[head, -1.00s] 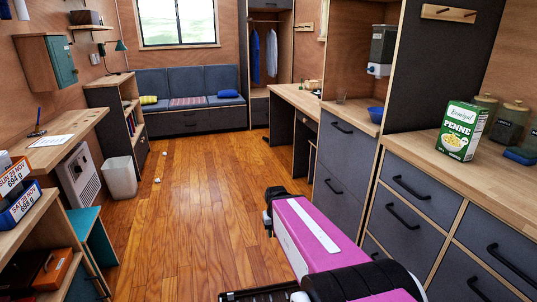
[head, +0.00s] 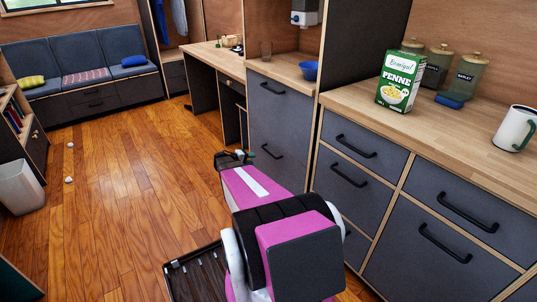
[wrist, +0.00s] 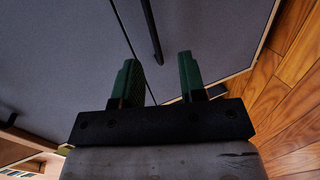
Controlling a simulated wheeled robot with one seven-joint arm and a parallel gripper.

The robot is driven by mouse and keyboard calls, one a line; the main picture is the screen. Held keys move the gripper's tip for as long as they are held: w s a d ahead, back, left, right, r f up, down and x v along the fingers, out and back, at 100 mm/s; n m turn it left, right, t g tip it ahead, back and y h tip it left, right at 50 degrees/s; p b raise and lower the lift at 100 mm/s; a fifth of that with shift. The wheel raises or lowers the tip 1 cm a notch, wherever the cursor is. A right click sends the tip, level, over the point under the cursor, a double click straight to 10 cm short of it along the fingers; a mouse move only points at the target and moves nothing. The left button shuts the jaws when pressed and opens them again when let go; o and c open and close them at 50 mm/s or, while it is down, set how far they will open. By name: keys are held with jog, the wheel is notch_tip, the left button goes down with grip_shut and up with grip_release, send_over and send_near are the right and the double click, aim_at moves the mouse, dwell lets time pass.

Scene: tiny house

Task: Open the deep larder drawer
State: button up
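My gripper (head: 236,157) is at the end of my pink arm, in front of the grey drawer unit by the blue bowl. The wrist view shows my gripper (wrist: 157,75) with two green fingers apart and nothing between them. Beyond them is a grey drawer front (wrist: 205,40) with a dark bar handle (wrist: 152,30), roughly in line with the gap. The fingers look short of the handle. In the head view this appears to be the lower, deep drawer (head: 278,172), with its handle (head: 271,152). It looks shut. No label shows which drawer is the larder drawer.
The drawer above (head: 275,110) is shut. A counter with several drawers (head: 440,225) runs close along my right, carrying a penne box (head: 400,82), jars and a mug (head: 515,128). Wooden floor (head: 120,200) is open to the left. A bin (head: 20,187) stands at the left edge.

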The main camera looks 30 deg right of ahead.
aim_at(269, 153)
jog(key=shift+n+t+h, duration=0.4)
jog(key=shift+h, duration=0.4)
jog(key=x, duration=0.4)
jog(key=w+x, duration=0.1)
jog(key=x, duration=0.4)
jog(key=w+x, duration=0.1)
jog(key=x, duration=0.4)
jog(key=shift+w+a+f, duration=0.1)
jog(key=shift+w+f, duration=0.05)
grip_shut()
